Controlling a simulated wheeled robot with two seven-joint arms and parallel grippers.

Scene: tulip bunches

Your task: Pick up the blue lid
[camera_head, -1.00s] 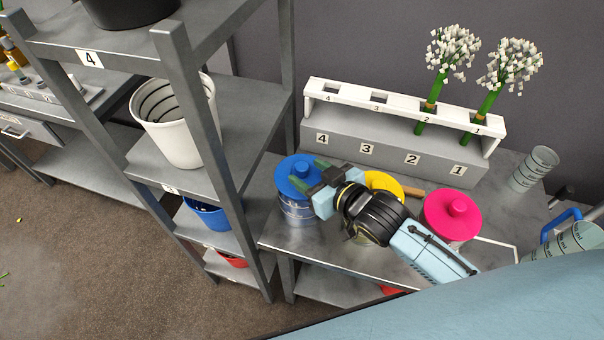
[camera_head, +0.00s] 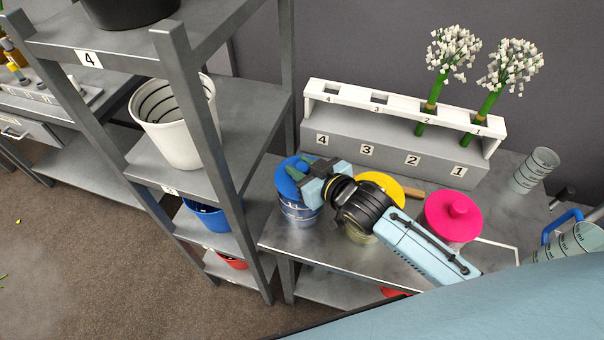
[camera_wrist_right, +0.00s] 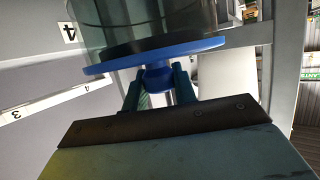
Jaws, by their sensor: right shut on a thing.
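The blue lid (camera_head: 285,187) sits on a clear jar (camera_head: 298,212) at the left end of the metal table. My right gripper (camera_head: 299,170) reaches over it from the right, and its fingers hide the knob in the head view. In the right wrist view, the two fingers are shut on the round knob of the blue lid (camera_wrist_right: 204,46), one on each side. The jar (camera_wrist_right: 150,18) shows right against the lid's other face, with no clear gap. My left gripper is not in view.
A yellow lid (camera_head: 382,182) lies partly behind my right arm, and a pink lid (camera_head: 453,213) is further right. A white rack (camera_head: 398,109) with two white flowers stands behind. A shelf post (camera_head: 268,225) stands close on the left.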

